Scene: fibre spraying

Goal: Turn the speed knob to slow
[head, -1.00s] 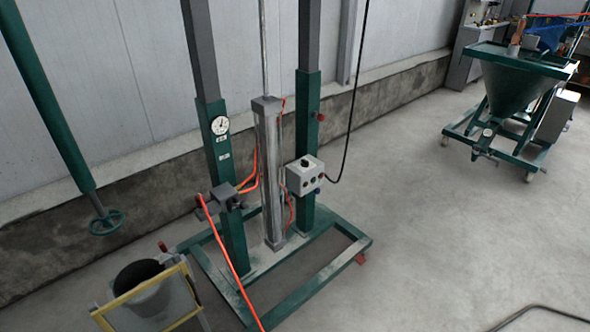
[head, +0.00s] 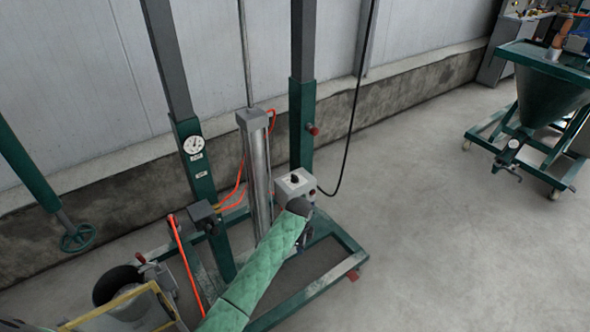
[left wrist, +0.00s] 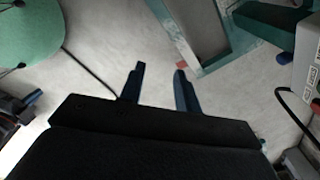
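The grey control box (head: 291,186) is fixed to the right green post of the stand. In the left wrist view, the control box (left wrist: 304,66) shows at the right edge with small labels and part of a dark knob (left wrist: 317,104). My left gripper (left wrist: 158,82) is open and empty, with the box off to its right. My right gripper is not in view.
The green stand base (head: 322,292) lies under the box. A black cable (head: 352,118) hangs beside it, and an orange hose (head: 184,258) runs at left. A wheeled green hopper (head: 548,95) stands at right on open floor.

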